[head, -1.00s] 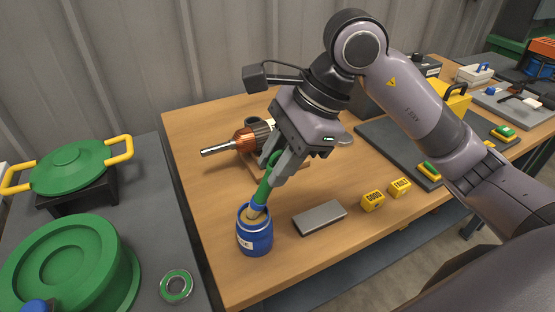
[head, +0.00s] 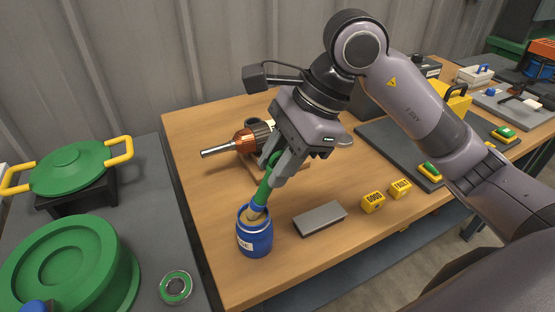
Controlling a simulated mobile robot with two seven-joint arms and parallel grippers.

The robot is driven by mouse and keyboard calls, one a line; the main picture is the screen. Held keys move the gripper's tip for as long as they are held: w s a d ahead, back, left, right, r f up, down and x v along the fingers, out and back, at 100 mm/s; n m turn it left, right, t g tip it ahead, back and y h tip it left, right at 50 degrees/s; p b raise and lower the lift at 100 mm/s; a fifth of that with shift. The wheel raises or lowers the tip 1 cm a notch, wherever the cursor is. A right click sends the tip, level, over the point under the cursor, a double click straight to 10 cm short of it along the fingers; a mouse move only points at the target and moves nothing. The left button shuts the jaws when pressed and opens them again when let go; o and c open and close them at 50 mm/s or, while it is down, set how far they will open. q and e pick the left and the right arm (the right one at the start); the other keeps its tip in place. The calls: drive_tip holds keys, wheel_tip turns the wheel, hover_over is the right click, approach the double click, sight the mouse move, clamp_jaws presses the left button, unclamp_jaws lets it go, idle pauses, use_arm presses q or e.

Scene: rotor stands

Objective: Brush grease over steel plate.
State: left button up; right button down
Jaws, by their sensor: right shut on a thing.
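A blue grease pot (head: 256,238) with a pale label stands near the front left of the wooden table. My right gripper (head: 272,168) is shut on the green handle of a brush (head: 264,192). The brush tilts down, and its pale bristle end is in the mouth of the pot; the bristle tips are hidden inside. The grey steel plate (head: 320,218) lies flat on the table just right of the pot, with bare top. My left gripper is not in view.
A rotor with a copper-coloured winding (head: 252,137) rests on a stand behind the gripper. Two yellow cubes, GOOD (head: 373,203) and FAULT (head: 400,188), sit right of the plate. A green-lidded pot (head: 70,165) and a ring (head: 176,287) are on the grey surface at left.

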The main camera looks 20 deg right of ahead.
drive_tip(key=shift+r+p, duration=2.15)
drive_tip(key=shift+r, duration=1.3)
drive_tip(key=shift+s, duration=0.1)
